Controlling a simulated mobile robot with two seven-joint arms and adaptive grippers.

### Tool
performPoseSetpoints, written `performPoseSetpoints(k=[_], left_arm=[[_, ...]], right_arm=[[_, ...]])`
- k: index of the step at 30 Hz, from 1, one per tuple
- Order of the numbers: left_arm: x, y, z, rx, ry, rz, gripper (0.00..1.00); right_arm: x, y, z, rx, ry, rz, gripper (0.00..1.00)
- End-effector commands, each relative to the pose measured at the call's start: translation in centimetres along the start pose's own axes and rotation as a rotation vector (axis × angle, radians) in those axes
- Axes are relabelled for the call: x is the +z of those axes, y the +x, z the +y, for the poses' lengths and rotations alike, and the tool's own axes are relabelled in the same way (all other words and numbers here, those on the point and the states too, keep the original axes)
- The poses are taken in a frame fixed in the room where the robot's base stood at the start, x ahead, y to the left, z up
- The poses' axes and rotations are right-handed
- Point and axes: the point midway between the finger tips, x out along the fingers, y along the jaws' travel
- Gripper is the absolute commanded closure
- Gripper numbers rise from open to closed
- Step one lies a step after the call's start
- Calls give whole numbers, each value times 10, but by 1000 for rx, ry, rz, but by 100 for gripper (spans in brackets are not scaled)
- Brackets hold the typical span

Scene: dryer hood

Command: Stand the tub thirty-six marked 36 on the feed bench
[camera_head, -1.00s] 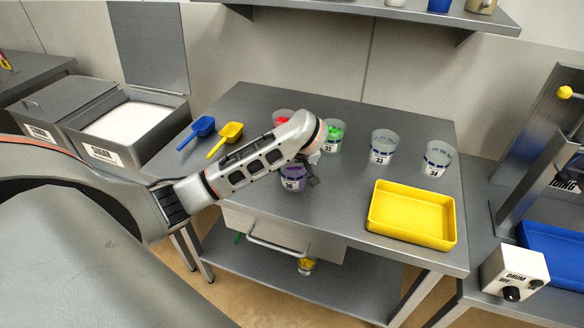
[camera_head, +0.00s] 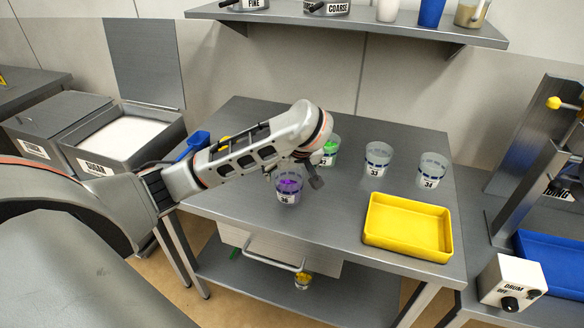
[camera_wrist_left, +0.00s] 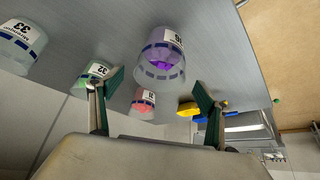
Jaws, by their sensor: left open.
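The tub marked 36 (camera_head: 287,190) is a clear cup with purple contents. It stands upright on the steel table, below and left of my left gripper (camera_head: 314,170) in the head view. In the left wrist view the tub (camera_wrist_left: 160,60) shows beyond the gap between my open green fingers (camera_wrist_left: 157,98), with nothing held. The fingers look apart from it. My right gripper is not in view.
Tub 32 (camera_head: 331,152) with green contents and tubs 33 (camera_head: 377,160) and 34 (camera_head: 431,172) stand behind. A yellow tray (camera_head: 408,246) lies at the front right. My arm hides part of the scoops. A shelf (camera_head: 350,28) hangs above.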

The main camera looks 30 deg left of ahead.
Motion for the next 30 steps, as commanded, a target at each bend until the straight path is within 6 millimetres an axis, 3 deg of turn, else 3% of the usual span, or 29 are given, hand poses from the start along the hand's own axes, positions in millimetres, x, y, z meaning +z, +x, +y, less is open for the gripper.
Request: performPoseSetpoints(k=[3,9,30], left_arm=[[-1,-18,0,2,0,4,23],[0,-31,0,0,0,0,23],[-5,-32,3,14,-9,36,23]], right_arm=[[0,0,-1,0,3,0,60],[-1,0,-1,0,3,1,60],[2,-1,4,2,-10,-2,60]])
